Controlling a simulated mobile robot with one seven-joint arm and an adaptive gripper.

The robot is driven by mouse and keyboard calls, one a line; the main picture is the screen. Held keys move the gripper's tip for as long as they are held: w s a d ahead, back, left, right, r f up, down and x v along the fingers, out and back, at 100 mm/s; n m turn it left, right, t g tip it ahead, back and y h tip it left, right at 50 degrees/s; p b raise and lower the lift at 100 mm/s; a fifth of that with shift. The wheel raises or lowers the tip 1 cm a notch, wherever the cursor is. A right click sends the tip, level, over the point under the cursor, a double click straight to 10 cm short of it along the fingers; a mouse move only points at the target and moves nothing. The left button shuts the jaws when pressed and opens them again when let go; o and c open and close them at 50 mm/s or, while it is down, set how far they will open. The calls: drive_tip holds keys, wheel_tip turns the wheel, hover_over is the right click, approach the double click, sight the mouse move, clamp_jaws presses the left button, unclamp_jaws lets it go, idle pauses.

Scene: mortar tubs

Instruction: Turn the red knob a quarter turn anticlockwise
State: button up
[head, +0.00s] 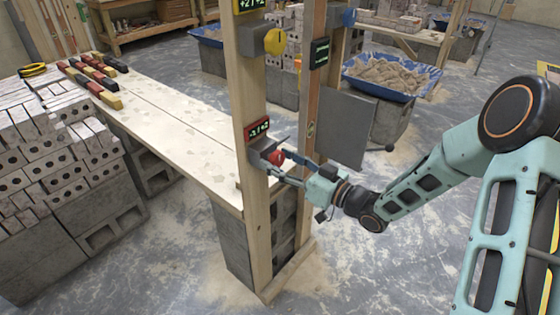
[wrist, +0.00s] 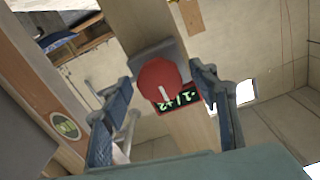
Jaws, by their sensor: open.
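The red knob (head: 276,157) sits on a grey mount on the front wooden post, below a small display (head: 258,128) that reads about -1 / +2. In the wrist view the red knob (wrist: 160,80) is a round disc with a pale mark near its rim, beside the display (wrist: 180,98). My gripper (head: 284,166) is at the knob, with its fingers pointing at the post. In the wrist view my gripper (wrist: 162,90) is open, one finger on each side of the knob, with visible gaps between fingers and knob.
A yellow knob (head: 275,41) with its own display is higher on the same post. A blue knob (head: 348,17) is on the post behind. A grey panel (head: 346,128) stands close behind my gripper. A plank bench (head: 150,120) and brick stacks (head: 62,170) are left.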

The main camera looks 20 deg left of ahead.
drive_tip(key=c, duration=1.2)
drive_tip(key=shift+f+n+b, duration=0.15)
drive_tip(key=shift+n+b, duration=0.25)
drive_tip(key=shift+b, duration=0.15)
drive_tip(key=n+b, duration=0.2)
drive_tip(key=b, duration=0.1)
drive_tip(key=shift+f+n+b, duration=0.15)
drive_tip(key=shift+n+b, duration=0.15)
drive_tip(key=shift+n, duration=0.1)
drive_tip(key=n+b, duration=0.5)
drive_tip(key=b, duration=0.1)
drive_tip(key=shift+b, duration=0.35)
drive_tip(key=n+b, duration=0.5)
drive_tip(key=b, duration=0.1)
drive_tip(key=shift+n+b, duration=1.7)
drive_tip(key=shift+n, duration=0.3)
drive_tip(key=shift+r, duration=0.25)
